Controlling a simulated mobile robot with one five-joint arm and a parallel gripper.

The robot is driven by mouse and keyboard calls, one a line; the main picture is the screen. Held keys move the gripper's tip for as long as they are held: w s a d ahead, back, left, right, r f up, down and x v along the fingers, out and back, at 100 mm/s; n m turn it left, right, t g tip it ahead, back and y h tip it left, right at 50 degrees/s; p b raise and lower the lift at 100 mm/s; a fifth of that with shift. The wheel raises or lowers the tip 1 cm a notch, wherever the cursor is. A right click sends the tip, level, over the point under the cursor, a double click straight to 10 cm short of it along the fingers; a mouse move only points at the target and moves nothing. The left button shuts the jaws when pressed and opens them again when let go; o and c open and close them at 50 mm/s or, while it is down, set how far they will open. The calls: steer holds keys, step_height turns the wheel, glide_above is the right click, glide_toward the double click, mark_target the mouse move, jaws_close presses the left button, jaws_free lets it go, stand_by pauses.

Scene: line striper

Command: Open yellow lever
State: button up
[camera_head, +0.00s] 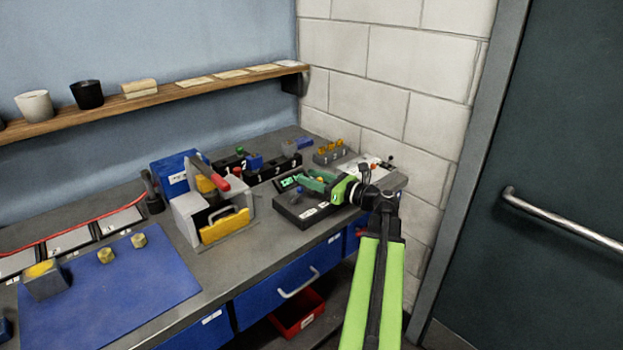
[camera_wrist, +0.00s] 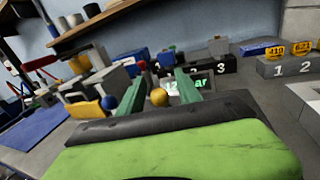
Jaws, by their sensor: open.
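A black control box (camera_head: 312,214) stands on the bench, with a small lit display (camera_head: 289,182) showing green text. It carries a yellow ball knob (camera_head: 320,180), which I take as the yellow lever's end, and a blue ball knob (camera_head: 296,190) nearby. My gripper (camera_head: 308,181) has green fingers, open and empty, reaching over the box from the right. It also shows in the wrist view (camera_wrist: 141,64). The lever's shaft is hidden.
Behind are black numbered blocks (camera_head: 262,173) and a grey block with yellow pieces (camera_head: 329,155). A blue mat (camera_head: 130,290) lies at left; a wall closes the right.

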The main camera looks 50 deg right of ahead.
steer(key=shift+w, duration=0.15)
jaws_close()
stand_by(1.4)
